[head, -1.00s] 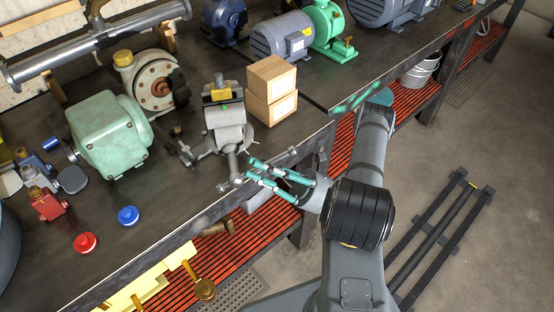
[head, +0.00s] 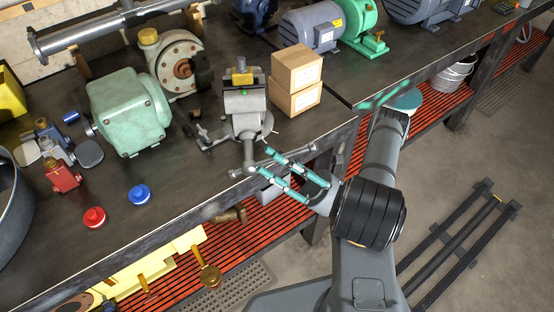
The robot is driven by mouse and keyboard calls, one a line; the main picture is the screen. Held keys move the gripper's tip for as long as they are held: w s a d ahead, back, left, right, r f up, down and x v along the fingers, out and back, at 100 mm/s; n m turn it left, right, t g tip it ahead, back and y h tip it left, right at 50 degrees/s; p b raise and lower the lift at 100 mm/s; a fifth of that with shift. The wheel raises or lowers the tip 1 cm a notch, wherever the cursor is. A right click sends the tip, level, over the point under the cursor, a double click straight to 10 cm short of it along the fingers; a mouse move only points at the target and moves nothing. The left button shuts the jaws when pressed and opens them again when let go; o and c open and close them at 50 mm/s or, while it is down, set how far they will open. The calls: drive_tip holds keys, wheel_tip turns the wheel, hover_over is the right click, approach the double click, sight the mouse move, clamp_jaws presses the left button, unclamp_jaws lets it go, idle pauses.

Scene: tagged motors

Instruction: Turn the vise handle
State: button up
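The grey bench vise (head: 246,118) stands near the bench's front edge, with a yellow block (head: 242,78) and a small green spot at its top. Its screw and handle (head: 248,160) point toward the front edge. My gripper (head: 263,160) has teal fingers that are spread apart, just right of and in front of the vise's screw end. One finger lies farther back and one nearer the edge. I cannot tell whether a fingertip touches the handle. Nothing shows between the fingers.
Two stacked cardboard boxes (head: 296,80) stand right of the vise. A green motor (head: 130,112) stands to the left. Red (head: 94,217) and blue (head: 139,194) knobs sit front left. The bench edge runs under my gripper.

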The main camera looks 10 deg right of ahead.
drive_tip(key=shift+o, duration=0.9)
drive_tip(key=v, duration=1.2)
drive_tip(key=shift+a+r, duration=0.1)
drive_tip(key=x, duration=1.2)
drive_tip(key=shift+p, duration=0.4)
